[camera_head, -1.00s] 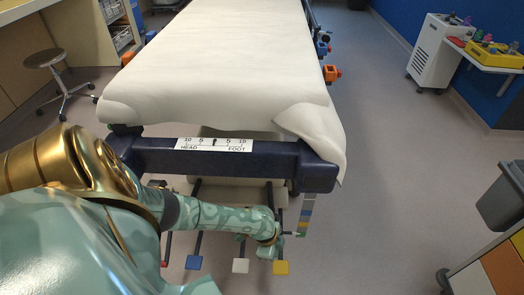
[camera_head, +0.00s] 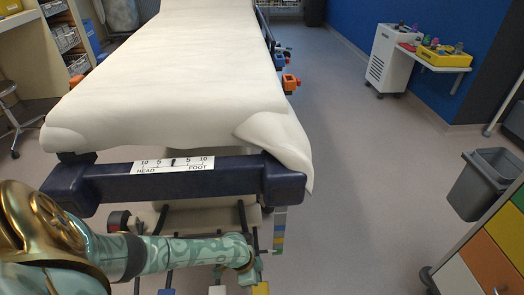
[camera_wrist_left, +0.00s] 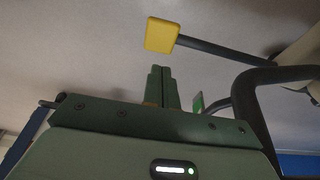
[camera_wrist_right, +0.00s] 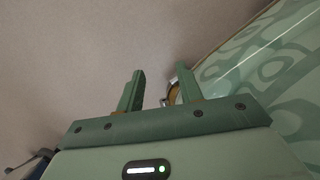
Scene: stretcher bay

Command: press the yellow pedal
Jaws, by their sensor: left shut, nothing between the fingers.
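The yellow pedal (camera_head: 260,289) shows at the bottom edge of the head view, partly cut off, under the foot of the stretcher. In the left wrist view the yellow pedal (camera_wrist_left: 162,35) is a square pad on a dark rod, just beyond the fingertips with a visible gap. My left gripper (camera_wrist_left: 161,70) is shut and empty, its fingers pointing toward the pedal. In the head view my left gripper (camera_head: 249,268) is just above the yellow pedal in the picture. My right gripper (camera_wrist_right: 160,72) is open and empty, outside the head view.
A white pedal (camera_head: 217,291) and a blue pedal (camera_head: 166,292) lie left of the yellow one. The stretcher's dark end bar (camera_head: 230,180) with a HEAD/FOOT scale (camera_head: 173,164) is above the left forearm. A grey bin (camera_head: 485,185) stands right. Floor between is clear.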

